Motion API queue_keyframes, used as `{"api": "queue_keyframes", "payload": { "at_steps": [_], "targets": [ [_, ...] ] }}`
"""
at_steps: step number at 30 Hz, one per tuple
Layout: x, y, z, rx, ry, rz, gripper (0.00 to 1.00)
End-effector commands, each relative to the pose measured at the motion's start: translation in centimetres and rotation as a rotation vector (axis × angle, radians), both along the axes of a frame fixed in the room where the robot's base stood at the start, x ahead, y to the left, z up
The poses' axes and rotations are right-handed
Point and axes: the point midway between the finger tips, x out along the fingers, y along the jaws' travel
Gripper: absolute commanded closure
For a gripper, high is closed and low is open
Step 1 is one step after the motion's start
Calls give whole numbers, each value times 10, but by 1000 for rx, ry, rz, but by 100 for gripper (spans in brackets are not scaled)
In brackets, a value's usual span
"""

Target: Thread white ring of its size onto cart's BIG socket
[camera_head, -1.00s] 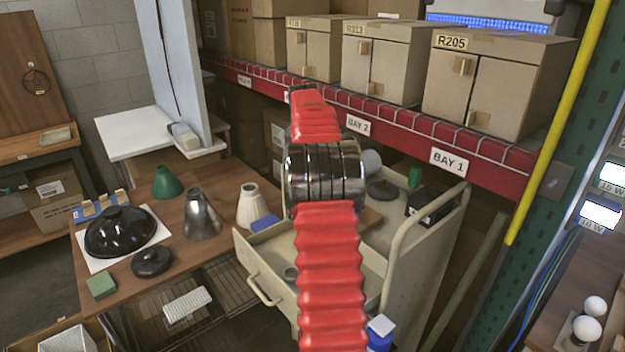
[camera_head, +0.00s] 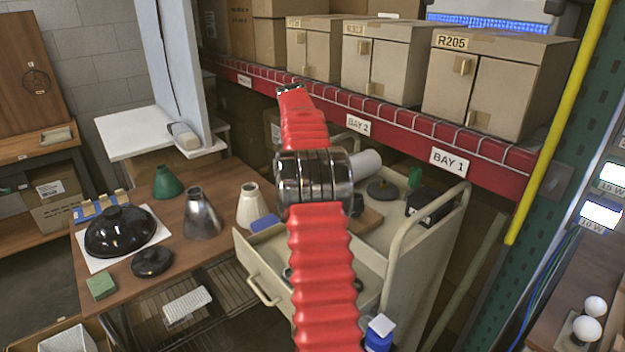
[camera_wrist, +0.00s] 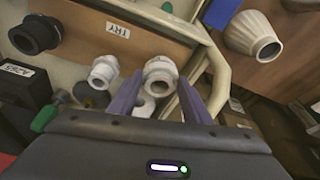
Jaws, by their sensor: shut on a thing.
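In the wrist view, the purple fingers of my gripper (camera_wrist: 161,80) are closed in around a white ring-like piece (camera_wrist: 160,70). Its collar and round opening show between the fingertips. I cannot tell whether it is around or touching a socket. A smaller white socket piece (camera_wrist: 103,72) stands to the left, apart from the fingers. A black socket (camera_wrist: 34,34) is at upper left. In the head view, the beige cart (camera_head: 425,240) is partly behind my red arm, which hides my gripper.
A wooden board with a "TRY" label (camera_wrist: 118,30) lies near the sockets. The cart also carries a dark disc (camera_head: 383,190) and a black box (camera_head: 432,207). The brown table (camera_head: 222,180) at left holds lamp shades. The red shelf edge (camera_head: 490,175) runs behind the cart.

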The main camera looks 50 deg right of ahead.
Motion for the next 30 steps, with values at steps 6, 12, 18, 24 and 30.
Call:
{"api": "queue_keyframes", "payload": {
  "at_steps": [6, 12, 18, 24, 30],
  "targets": [
    [-1, 0, -10, 12, 16, -160, 87],
    [0, -1, -10, 11, 15, -319, 87],
    [1, -2, -10, 9, 15, -473, 87],
    [2, -1, -9, 9, 16, -547, 87],
    [2, -1, -10, 11, 16, -547, 55]
  ]
}}
